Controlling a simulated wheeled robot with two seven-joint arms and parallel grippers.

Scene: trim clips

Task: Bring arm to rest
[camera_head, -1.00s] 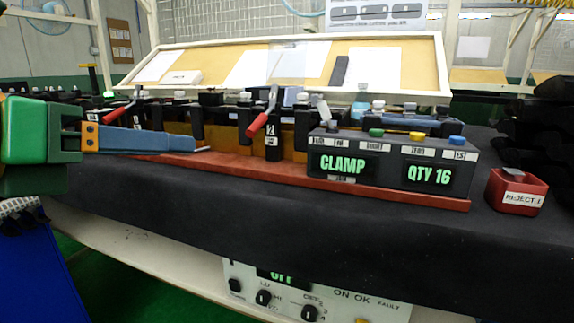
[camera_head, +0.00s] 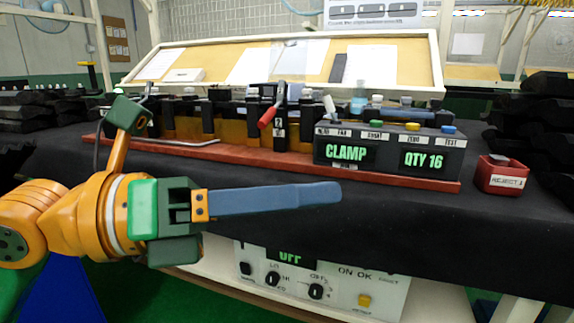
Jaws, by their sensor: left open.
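My left gripper (camera_head: 325,193) comes in from the left on an orange arm. Its green body and long blue-grey finger point right, in front of the black-covered bench (camera_head: 400,215) and nearer to me than the fixture. The fingers overlap from this side, and nothing shows between them. My right gripper is not in view.
A red reject bin (camera_head: 503,180) stands at the bench's right. Dark parts are stacked at the far right (camera_head: 540,130) and the left. A white panel with knobs (camera_head: 330,280) sits below the bench edge. A slanted board with papers (camera_head: 300,62) stands behind.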

